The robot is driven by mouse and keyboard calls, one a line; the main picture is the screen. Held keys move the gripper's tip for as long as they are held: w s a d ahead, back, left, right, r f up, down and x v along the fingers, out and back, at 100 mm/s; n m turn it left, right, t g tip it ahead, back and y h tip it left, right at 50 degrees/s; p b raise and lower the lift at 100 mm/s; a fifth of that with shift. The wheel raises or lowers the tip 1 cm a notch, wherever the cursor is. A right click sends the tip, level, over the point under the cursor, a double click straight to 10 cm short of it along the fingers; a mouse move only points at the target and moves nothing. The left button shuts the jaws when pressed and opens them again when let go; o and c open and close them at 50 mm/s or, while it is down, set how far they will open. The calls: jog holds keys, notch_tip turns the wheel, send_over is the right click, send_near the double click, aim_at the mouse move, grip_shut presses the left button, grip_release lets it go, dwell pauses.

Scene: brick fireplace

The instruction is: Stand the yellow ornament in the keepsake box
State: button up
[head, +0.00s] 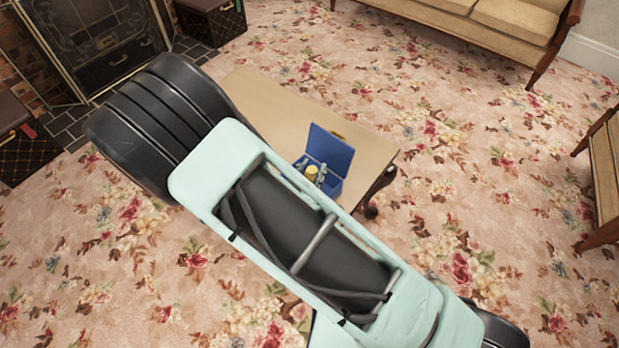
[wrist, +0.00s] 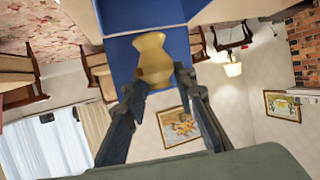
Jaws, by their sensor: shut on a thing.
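The yellow ornament (wrist: 154,55) is a small vase-like piece. In the wrist view it is between the two dark fingers of my gripper (wrist: 161,84), which is shut on it. In the head view the ornament (head: 311,171) shows as a small yellow spot beside my gripper (head: 319,175), at the blue keepsake box. The box (head: 331,150) stands on the table with its lid raised. Its blue surface (wrist: 125,55) is behind the ornament in the wrist view. My arm hides part of the box's near side. I cannot tell whether the ornament touches the box floor.
The wooden table (head: 270,105) has bare room on its far left part. My arm covers its near side. A sofa (head: 490,25) stands at the back, a chair (head: 603,180) at the right, and a fireplace screen (head: 95,45) at the upper left. Flowered carpet surrounds the table.

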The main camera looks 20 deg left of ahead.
aim_at(310, 169)
jog(key=w+f, duration=0.1)
jog(key=w+a+f, duration=0.1)
jog(key=f, duration=0.1)
jog(key=shift+w+a+f+b, duration=0.1)
jog(key=shift+w+b, duration=0.1)
jog(key=shift+b, duration=0.15)
jog(key=shift+w+a+f+b, duration=0.15)
jog(key=shift+f+b, duration=0.1)
jog(key=shift+f, duration=0.65)
jog(key=shift+w+f+b, duration=0.1)
jog(key=shift+f+b, duration=0.15)
jog(key=shift+f, duration=0.65)
jog(key=shift+f+b, duration=0.6)
jog(key=shift+f, duration=0.05)
jog(key=o, duration=1.2)
jog(key=shift+c, duration=0.2)
jog(key=shift+r, duration=0.1)
